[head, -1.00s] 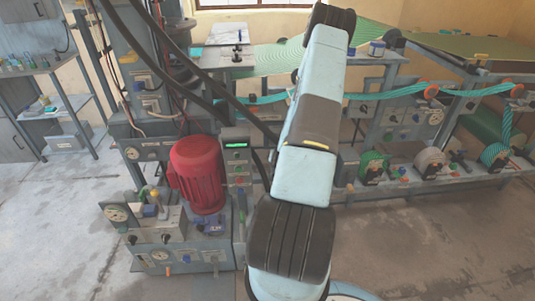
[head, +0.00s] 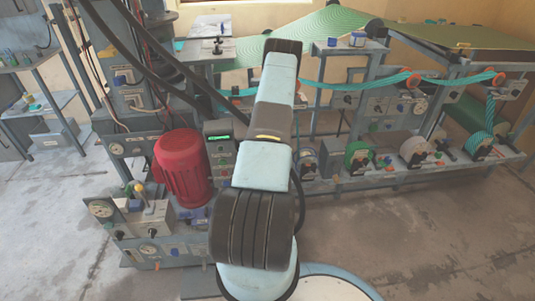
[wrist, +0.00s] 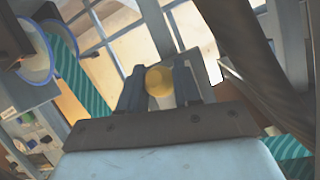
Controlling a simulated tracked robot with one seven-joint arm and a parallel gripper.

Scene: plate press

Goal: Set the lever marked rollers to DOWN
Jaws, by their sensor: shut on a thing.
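My gripper (wrist: 160,84) shows in the wrist view with its two dark fingers closed on a round yellow knob (wrist: 159,81). The knob sits between the fingertips; any shaft or lever behind it is hidden. In the head view my own arm covers the gripper and whatever it holds. No marking reading rollers or DOWN is legible in either view, so I cannot tell from lettering which lever this is.
A red motor (head: 183,168) stands left of my arm, beside a lever with a yellow knob (head: 138,187). Teal striped web (head: 345,86) runs along the press at right. The wrist view shows a blue-rimmed roller (wrist: 32,50) at upper left. Bare floor (head: 400,245) lies at front right.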

